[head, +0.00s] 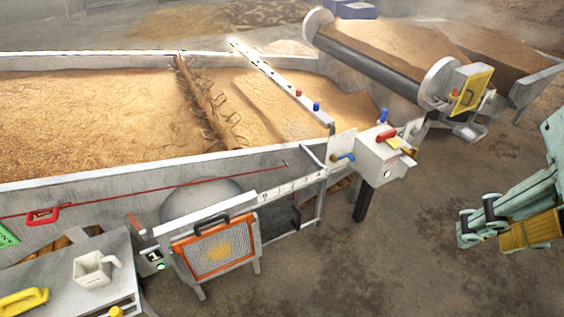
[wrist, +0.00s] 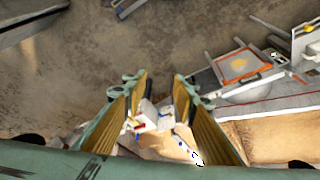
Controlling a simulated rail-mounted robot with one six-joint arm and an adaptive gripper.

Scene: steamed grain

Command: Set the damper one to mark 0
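A pale scale strip (head: 290,188) with a 0 near its left end and further marks runs along the front of the grain trough. A small plate marked 1 (head: 154,256) with a green light sits below a red-tipped lever (head: 137,225), left of the orange-framed screen. I cannot tell for sure which part is damper one, or its setting. My gripper (head: 482,228) hangs at the right over the floor, well apart from the strip and lever. In the wrist view, my gripper (wrist: 161,80) has its ochre-padded fingers spread apart with nothing held between them.
The long grain trough (head: 120,172) fills the left and middle. A white control box (head: 384,160) with red and blue handles stands at its right end. The orange-framed screen (head: 215,250) stands in front. A bench (head: 60,270) holds a white jug (head: 94,268). Floor between box and gripper is clear.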

